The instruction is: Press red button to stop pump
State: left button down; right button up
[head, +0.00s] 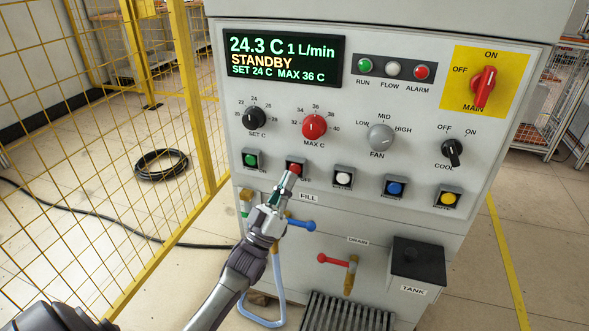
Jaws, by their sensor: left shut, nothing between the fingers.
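The red button (295,168) sits in a dark square frame in the lower button row of the grey control panel (340,190), second from the left. My left gripper (290,180) is shut and empty, with its fingertips at the lower edge of the red button. I cannot tell whether they touch it. The tips and gripper cover part of the label below the button. The display (283,60) reads 24.3 C, 1 L/min, STANDBY, SET 24 C, MAX 36 C. My right gripper is not in view.
A green button (250,160) is left of the red one, and a white button (343,178) is right of it. A blue-handled valve (301,224), a red-handled valve (334,260) and a black tank box (417,262) are below. A yellow mesh fence (110,130) stands at left.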

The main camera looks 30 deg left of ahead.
pick_arm(q)
jog(key=shift+s+d+p, duration=0.2)
jog(key=shift+s+p, duration=0.15)
jog(key=shift+s, duration=0.4)
jog(key=shift+s+d+p, duration=0.15)
jog(key=shift+s+p, duration=0.2)
jog(key=shift+s, duration=0.45)
jog(key=shift+s+d+p, duration=0.2)
jog(key=shift+s+p, duration=0.15)
jog(key=shift+s, duration=0.4)
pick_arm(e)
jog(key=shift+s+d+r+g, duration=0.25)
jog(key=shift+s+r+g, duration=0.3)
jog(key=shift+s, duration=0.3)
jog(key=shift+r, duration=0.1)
pick_arm(q)
jog(key=s+d+p, duration=0.2)
jog(key=s+p, duration=0.2)
jog(key=s, duration=0.6)
jog(key=shift+s+d, duration=0.3)
jog(key=shift+s, duration=0.05)
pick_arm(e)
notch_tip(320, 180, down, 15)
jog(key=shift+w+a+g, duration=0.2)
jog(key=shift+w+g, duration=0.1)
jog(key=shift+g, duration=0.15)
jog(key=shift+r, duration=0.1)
